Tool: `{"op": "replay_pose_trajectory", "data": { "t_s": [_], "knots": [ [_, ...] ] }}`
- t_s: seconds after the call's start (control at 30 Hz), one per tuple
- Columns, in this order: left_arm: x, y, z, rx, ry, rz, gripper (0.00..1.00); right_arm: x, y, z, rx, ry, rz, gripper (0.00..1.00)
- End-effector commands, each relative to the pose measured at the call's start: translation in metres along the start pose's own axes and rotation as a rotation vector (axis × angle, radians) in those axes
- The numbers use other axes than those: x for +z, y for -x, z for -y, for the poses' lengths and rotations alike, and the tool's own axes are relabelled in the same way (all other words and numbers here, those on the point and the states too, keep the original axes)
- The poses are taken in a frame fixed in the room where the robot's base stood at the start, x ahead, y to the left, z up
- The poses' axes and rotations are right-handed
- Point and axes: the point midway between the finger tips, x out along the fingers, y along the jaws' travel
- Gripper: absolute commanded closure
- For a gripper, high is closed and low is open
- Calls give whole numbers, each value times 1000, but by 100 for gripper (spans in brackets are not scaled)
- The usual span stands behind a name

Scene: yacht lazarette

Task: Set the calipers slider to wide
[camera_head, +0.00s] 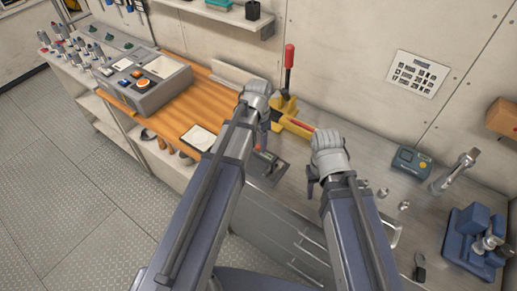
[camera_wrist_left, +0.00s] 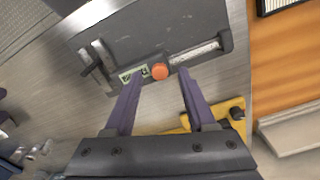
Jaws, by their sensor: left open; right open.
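The calipers show in the left wrist view as a dark tool on a grey plate (camera_wrist_left: 150,35), with pale jaws (camera_wrist_left: 98,62) at the left, a small display window (camera_wrist_left: 132,73), a round orange knob (camera_wrist_left: 160,71) and a marked scale (camera_wrist_left: 200,52) running right. In the head view the plate (camera_head: 268,172) lies on the metal bench, partly hidden by my left arm. My left gripper (camera_wrist_left: 159,76) is open, its two fingertips on either side of the orange knob; contact cannot be told. My right gripper (camera_head: 313,184) is open and empty above the bench, right of the plate.
A yellow base with a red lever (camera_head: 289,68) stands behind my left gripper. A grey control box (camera_head: 145,82) sits on the wooden top at the left. A blue-grey meter (camera_head: 411,161) and a blue vise (camera_head: 475,237) are on the right. Small metal parts lie between.

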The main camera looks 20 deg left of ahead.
Motion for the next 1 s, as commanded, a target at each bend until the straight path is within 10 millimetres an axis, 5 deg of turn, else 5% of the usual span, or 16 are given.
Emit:
{"op": "replay_pose_trajectory", "data": {
  "t_s": [0.4,0.9,1.0],
  "knots": [
    [0,-11,0,0,0,0,44,-1,-11,1,0,-1,0,50],
    [0,-11,0,0,0,0,100,-1,-11,1,0,0,0,50],
    [0,-11,0,0,0,0,100,-1,-11,1,0,0,0,50]
  ]
}}
